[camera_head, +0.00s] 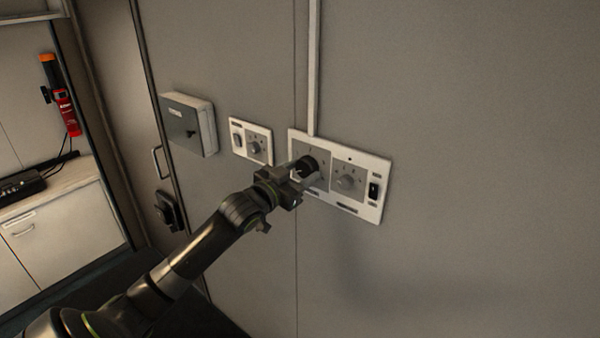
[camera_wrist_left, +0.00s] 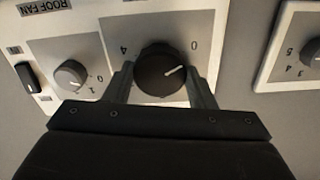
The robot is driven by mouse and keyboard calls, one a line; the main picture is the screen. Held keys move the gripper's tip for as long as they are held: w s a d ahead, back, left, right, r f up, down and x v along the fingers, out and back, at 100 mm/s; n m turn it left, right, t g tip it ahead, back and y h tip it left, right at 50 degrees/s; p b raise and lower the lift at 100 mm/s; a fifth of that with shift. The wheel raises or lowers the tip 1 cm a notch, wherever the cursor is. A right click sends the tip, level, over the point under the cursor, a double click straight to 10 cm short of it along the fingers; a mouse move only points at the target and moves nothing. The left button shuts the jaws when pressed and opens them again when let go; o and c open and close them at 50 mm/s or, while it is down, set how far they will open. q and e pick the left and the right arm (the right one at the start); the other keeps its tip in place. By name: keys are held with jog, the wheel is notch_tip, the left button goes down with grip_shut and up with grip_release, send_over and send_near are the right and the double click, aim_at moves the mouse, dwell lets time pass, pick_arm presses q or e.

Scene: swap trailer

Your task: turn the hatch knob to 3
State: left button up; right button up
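A black round knob (camera_wrist_left: 160,70) sits on a grey plate of a white wall panel (camera_head: 363,207). Its white pointer line slants up and right in the left wrist view, towards the 0 at the right; a 4 stands at the left, both upside down. Other marks and the knob's name are hidden or unreadable. My left gripper (camera_wrist_left: 160,80) has one finger on each side of this knob. I cannot tell whether the fingers touch it. In the head view the left gripper (camera_head: 308,168) reaches the panel's left knob. My right gripper is not in view.
A smaller grey knob (camera_head: 346,182) and a dark switch (camera_head: 374,190) lie to the right on the same panel, labelled ROOF FAN in the wrist view. A smaller knob panel (camera_head: 236,141) and a grey box (camera_head: 207,128) are further left. The wall to the right is bare.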

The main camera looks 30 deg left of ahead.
pick_arm(q)
jog(key=c, duration=0.3)
jog(key=shift+m, duration=0.3)
